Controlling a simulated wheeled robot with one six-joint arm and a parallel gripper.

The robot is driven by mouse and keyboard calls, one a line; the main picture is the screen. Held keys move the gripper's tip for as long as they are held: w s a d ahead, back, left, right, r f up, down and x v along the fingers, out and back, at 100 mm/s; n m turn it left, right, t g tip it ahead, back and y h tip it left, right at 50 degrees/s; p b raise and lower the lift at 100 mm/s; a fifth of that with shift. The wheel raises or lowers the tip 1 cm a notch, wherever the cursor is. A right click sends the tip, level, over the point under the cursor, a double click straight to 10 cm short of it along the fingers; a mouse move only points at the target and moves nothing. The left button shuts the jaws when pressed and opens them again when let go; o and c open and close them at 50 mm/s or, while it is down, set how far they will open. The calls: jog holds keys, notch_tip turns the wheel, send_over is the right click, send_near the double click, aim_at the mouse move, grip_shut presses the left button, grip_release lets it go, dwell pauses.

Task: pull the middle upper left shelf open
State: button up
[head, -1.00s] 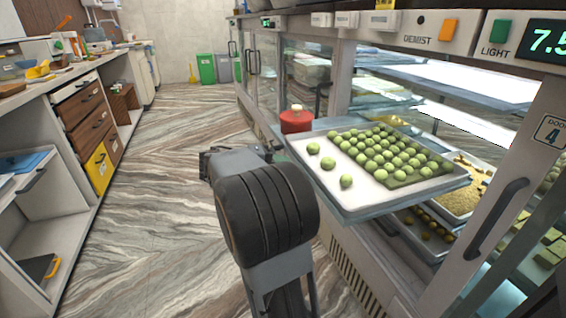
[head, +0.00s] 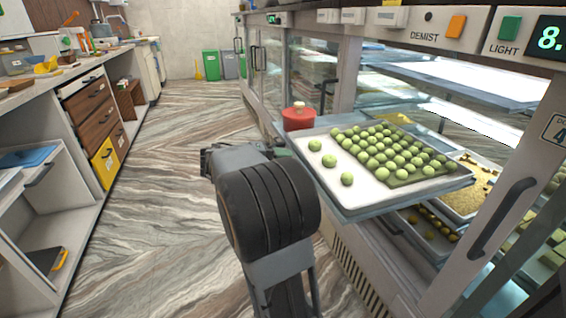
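A wide metal shelf tray (head: 358,205) sticks well out of the open front of the glass display case on the right, level, over the aisle. It bears many round green sweets (head: 385,150), most in rows on a leaf-green sheet and a few loose near its left end. My gripper (head: 240,157) is just left of the tray's left corner. My own dark wrist hides its fingers, so I cannot see whether they are open or shut, or whether they touch the tray.
A red pot (head: 299,119) stands behind the tray's far left corner. A case door with a dark handle (head: 503,217) is at right. Drawers (head: 95,108) and open shelving line the left. The striped floor (head: 150,220) between is clear; green bins (head: 211,66) stand far back.

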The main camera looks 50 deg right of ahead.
jog(key=p+v, duration=0.4)
jog(key=v, duration=1)
jog(key=shift+d, duration=0.1)
jog(key=s+a+r+n+t+y+p, duration=0.3)
jog(key=a+r+p, duration=0.6)
jog(key=p, duration=0.6)
jog(key=s+a+r+n+t+y+p, duration=0.3)
jog(key=s+a+r+t+y+p, duration=0.5)
jog(key=p, duration=0.7)
jog(key=shift+s+a+r+y, duration=0.4)
jog(key=shift+r+y, duration=0.9)
jog(key=shift+r, duration=0.25)
